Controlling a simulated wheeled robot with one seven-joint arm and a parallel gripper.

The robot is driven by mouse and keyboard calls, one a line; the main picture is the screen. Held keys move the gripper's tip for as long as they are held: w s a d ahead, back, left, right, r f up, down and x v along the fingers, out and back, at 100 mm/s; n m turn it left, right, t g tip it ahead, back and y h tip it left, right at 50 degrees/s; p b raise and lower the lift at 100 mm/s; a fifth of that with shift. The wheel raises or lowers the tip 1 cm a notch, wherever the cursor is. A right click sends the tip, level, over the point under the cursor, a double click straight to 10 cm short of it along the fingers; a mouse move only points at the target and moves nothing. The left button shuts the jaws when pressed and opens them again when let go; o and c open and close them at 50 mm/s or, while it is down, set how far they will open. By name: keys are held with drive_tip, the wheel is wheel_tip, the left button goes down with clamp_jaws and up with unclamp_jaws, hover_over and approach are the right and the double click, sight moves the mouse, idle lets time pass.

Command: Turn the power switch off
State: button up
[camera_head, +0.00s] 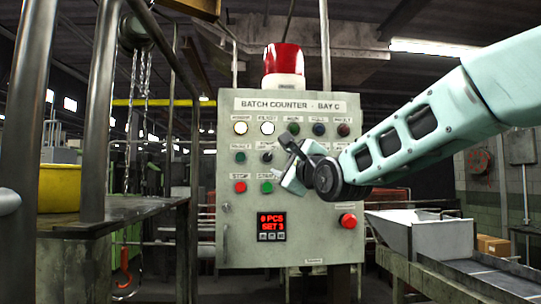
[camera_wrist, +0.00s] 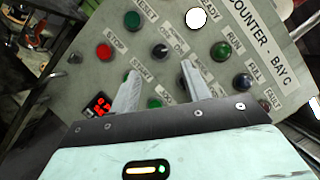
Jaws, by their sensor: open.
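A black selector knob (camera_head: 266,156) sits in the second row of the grey control panel (camera_head: 290,215). In the wrist view this knob (camera_wrist: 160,52) lies just beyond the gap between my fingertips. Its label is too small to read surely, so I cannot confirm that it is the power switch or which way it is set. My gripper (camera_head: 287,164) is open and empty in front of the panel, just right of the knob; its fingers also show in the wrist view (camera_wrist: 160,70). I cannot tell whether they touch the panel. My gripper hides part of the panel's second and third rows.
A red stop button (camera_head: 240,187) and a green start button (camera_head: 266,187) lie below. Two white lamps (camera_head: 267,128) are lit above. A red mushroom button (camera_head: 348,221) protrudes lower right. The display (camera_head: 271,227) glows red. A metal chute (camera_head: 415,235) stands at right.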

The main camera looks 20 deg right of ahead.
sight(268, 157)
drive_tip(key=w+p, duration=0.1)
drive_tip(key=w, duration=0.1)
drive_tip(key=w+r, duration=0.1)
drive_tip(key=w, duration=0.2)
drive_tip(key=w+p, duration=0.1)
drive_tip(key=w, duration=0.2)
drive_tip(key=shift+a+r+p, duration=0.15)
drive_tip(key=shift+r+p, duration=0.15)
drive_tip(key=shift+p, duration=0.05)
drive_tip(key=c, duration=1)
